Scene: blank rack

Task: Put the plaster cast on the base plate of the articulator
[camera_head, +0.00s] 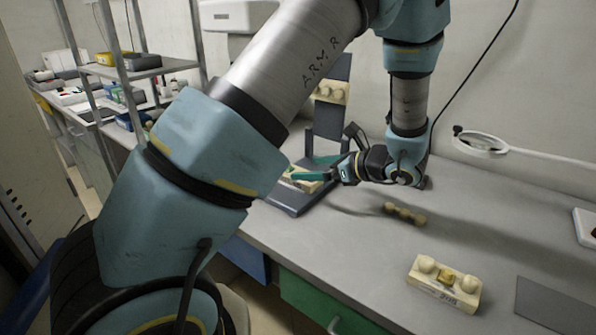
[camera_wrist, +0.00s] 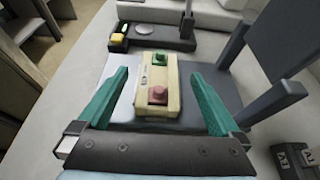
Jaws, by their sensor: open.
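The plaster cast (camera_wrist: 146,98), a cream block with a green and a pink stub on top, sits on the dark grey base plate (camera_wrist: 232,93) of the articulator. It also shows partly in the head view (camera_head: 309,186), on the base plate (camera_head: 285,200). My gripper (camera_wrist: 160,74) is open, with one teal finger on each side of the cast and a visible gap to each. In the head view my gripper (camera_head: 307,167) reaches over the plate from the right. The articulator's upright back (camera_head: 332,118) holds another cream cast (camera_head: 331,92). My arm hides part of the plate.
A dark mat (camera_head: 555,308) lies at the front right. A shelf rack (camera_head: 125,70) is at left.

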